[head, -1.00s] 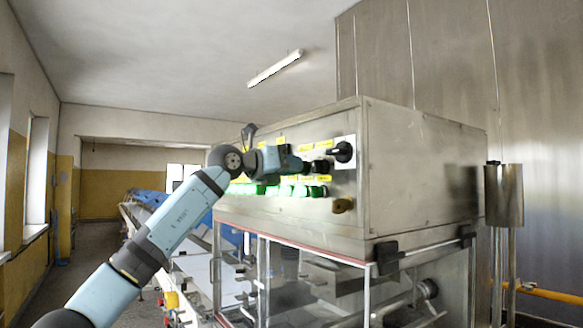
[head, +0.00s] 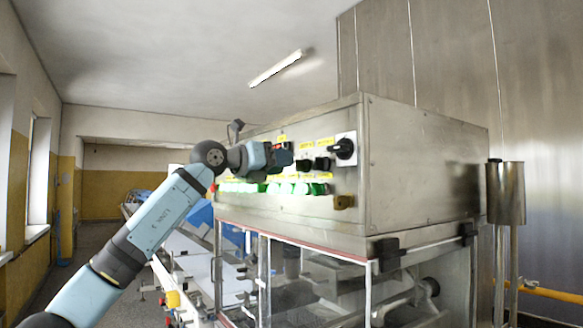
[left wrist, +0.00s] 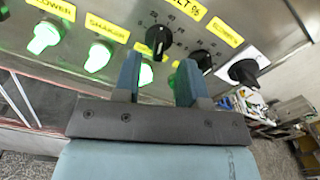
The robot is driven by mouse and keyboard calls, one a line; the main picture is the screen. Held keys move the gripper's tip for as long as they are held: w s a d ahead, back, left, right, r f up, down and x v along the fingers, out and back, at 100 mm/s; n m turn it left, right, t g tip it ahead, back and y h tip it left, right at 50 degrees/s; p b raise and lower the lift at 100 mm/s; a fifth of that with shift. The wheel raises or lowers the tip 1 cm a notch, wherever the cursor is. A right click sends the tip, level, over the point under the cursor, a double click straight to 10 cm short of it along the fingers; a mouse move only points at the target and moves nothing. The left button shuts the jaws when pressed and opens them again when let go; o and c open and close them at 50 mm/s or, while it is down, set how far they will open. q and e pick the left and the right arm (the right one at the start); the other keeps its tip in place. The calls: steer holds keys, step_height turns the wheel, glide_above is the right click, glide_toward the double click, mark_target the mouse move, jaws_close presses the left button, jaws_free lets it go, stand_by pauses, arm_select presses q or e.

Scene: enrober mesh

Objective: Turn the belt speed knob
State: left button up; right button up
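The belt speed knob is most likely the black knob (left wrist: 158,40) with tick marks below a partly cropped yellow label (left wrist: 186,8) in the left wrist view. In the head view, a small black knob (head: 303,165) shows just right of my left gripper (head: 285,158); I cannot tell whether it is the same one. In the left wrist view, the fingers of my left gripper (left wrist: 158,78) stand apart with nothing gripped between them. The black knob lies beyond the fingertips, apart from them. My right gripper is not in view.
A second small black knob (left wrist: 201,60) and a larger black rotary switch (left wrist: 243,72) sit to the right on the panel. Lit green buttons (left wrist: 98,57) are to the left.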

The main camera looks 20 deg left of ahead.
arm_select(q)
steer(key=b+v, duration=0.1)
steer(key=v, duration=0.9)
steer(key=shift+a, duration=0.1)
